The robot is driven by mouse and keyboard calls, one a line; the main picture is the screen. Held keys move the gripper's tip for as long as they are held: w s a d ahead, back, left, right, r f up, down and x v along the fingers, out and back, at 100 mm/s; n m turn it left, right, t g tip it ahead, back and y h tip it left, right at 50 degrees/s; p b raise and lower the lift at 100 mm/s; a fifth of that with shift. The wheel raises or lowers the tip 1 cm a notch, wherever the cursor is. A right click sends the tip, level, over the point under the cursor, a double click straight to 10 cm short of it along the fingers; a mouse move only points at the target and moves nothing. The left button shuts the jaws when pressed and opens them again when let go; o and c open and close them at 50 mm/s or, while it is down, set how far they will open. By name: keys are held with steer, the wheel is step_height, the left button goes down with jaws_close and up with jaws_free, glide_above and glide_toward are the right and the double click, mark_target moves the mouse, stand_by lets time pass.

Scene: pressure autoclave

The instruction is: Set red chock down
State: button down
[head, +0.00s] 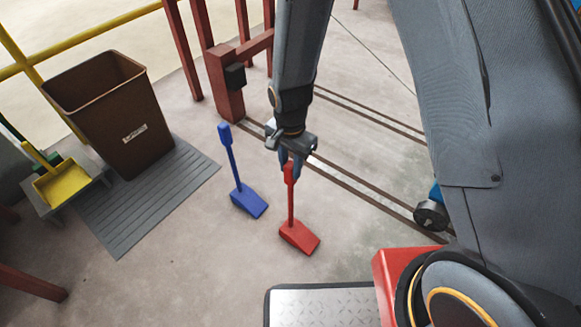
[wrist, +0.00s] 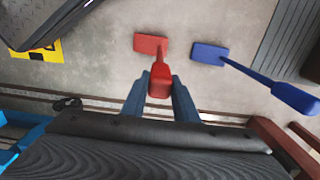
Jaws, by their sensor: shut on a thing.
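The red chock (head: 299,237) is a wedge with an upright handle. It is upright at the floor in the head view; I cannot tell whether its base touches. My gripper (head: 290,170) is shut on the top of its handle from above. In the wrist view my gripper (wrist: 160,95) has its two blue fingers on either side of the red handle grip, and the wedge of the red chock (wrist: 150,44) shows beyond it. A blue chock (head: 249,201) with a similar handle stands to the left of the red one, apart from it. It also shows in the wrist view (wrist: 209,54).
A brown bin (head: 128,130) stands on a grey slatted mat (head: 110,222) at the left. A yellow dustpan (head: 62,184) is beside it. Dark rails (head: 368,197) run along the floor to the right. Red posts (head: 226,85) stand behind. Floor between the mat and chocks is clear.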

stand_by(0.3)
steer(key=c, duration=1.4)
jaws_free()
steer(key=shift+f, duration=0.1)
step_height(320, 180, up, 12)
steer(key=p, duration=0.3)
steer(key=s+d+r+n, duration=0.4)
steer(key=s+r+n, duration=0.1)
steer(key=s+r, duration=0.4)
steer(key=s+d+r+n, duration=0.4)
steer(key=s+r+n, duration=0.2)
steer(key=s+r, duration=0.3)
step_height(320, 180, up, 3)
steer(key=shift+d+f+y, duration=0.2)
steer(key=shift+y, duration=0.1)
